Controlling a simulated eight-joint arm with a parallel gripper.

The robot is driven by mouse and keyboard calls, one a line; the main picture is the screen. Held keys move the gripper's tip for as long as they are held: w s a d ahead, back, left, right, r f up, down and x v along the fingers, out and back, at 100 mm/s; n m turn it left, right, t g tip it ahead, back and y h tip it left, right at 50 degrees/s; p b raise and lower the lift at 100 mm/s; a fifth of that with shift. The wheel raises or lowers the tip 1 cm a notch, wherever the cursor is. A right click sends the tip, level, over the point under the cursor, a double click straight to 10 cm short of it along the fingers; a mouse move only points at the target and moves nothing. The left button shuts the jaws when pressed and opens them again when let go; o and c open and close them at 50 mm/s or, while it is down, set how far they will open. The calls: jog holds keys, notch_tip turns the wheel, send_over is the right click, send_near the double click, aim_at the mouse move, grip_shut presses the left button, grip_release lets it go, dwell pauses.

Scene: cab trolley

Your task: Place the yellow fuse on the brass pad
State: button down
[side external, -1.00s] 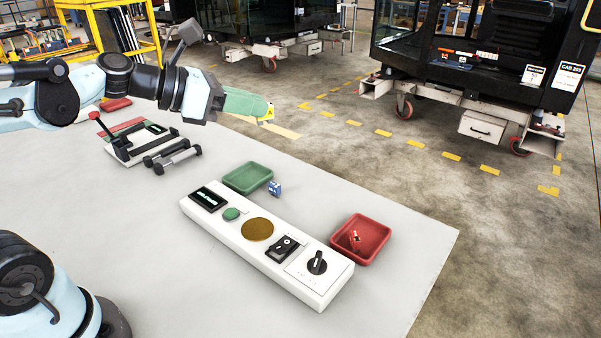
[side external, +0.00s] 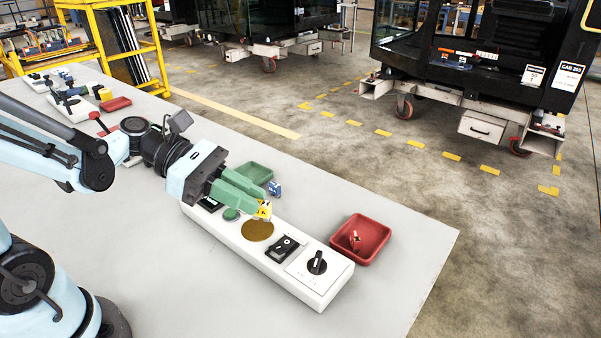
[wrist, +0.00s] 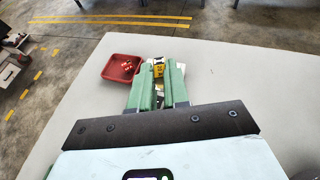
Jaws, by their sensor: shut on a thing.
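The yellow fuse (side external: 264,209) is held between the green fingertips of my gripper (side external: 262,203). It also shows between the fingers in the wrist view (wrist: 158,68). My gripper is shut on it. The brass pad (side external: 257,231) is a round disc on the white panel (side external: 224,232). In the side external view the fuse appears over the pad's upper edge; I cannot tell whether it touches the pad. In the wrist view my gripper hides the pad.
A red tray (side external: 360,240) with a red fuse (side external: 354,238) stands right of the panel. A green tray (side external: 256,174) and a blue fuse (side external: 274,188) lie behind it. A black rocker switch (side external: 283,248) and a rotary knob (side external: 317,262) stand up beside the pad.

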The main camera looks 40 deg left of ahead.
jog(key=w+a+f, duration=0.1)
jog(key=a, duration=0.1)
jog(key=w+a+f, duration=0.4)
jog(key=a, duration=0.1)
jog(key=shift+a+f, duration=0.1)
jog(key=shift+f, duration=2.05)
jog(key=c, duration=1.1)
grip_release()
